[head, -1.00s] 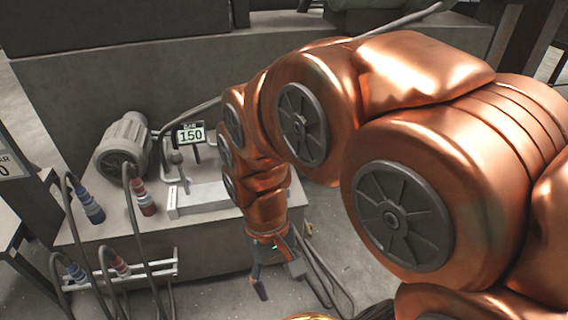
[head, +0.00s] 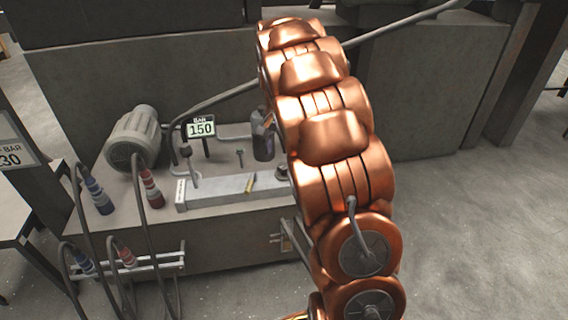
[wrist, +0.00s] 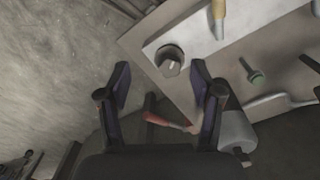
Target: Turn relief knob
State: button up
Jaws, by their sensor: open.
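A round grey knob with a recessed top (wrist: 170,60) sits at the end of a pale metal block (wrist: 205,38) in the wrist view. In the head view a dark knob (head: 283,172) shows at the block's right end, close to my arm. No label confirms it as the relief knob. My gripper (wrist: 158,75) is open and empty in the wrist view, its fingers either side of the knob in the picture; I cannot tell the height gap. In the head view I cannot make out the gripper clearly. A red-handled part (wrist: 168,123) appears between the fingers, lower down.
A yellow handle (head: 250,185) and green-topped fitting (head: 240,157) are nearby. A dark cylinder (head: 262,135), a gauge reading 150 (head: 201,129) and a motor (head: 133,138) stand behind. Hoses with blue (head: 98,195) and red (head: 151,188) couplings are left. Floor at right is clear.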

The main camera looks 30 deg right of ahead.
aim_at(284, 165)
jog(key=shift+m+t, duration=0.3)
jog(key=shift+m, duration=0.3)
jog(key=w+d, duration=0.1)
jog(key=w+d+f, duration=0.1)
jog(key=w+d, duration=0.1)
jog(key=shift+w+d+f, duration=0.25)
jog(key=shift+w+d, duration=0.05)
jog(key=shift+d, duration=0.05)
jog(key=shift+w+d+f, duration=0.2)
jog(key=shift+w+f, duration=0.05)
notch_tip(284, 165, down, 8)
jog(key=b, duration=0.3)
jog(key=shift+r, duration=0.2)
jog(key=c, duration=1.1)
jog(key=shift+c, duration=0.2)
jog(key=shift+r, duration=0.15)
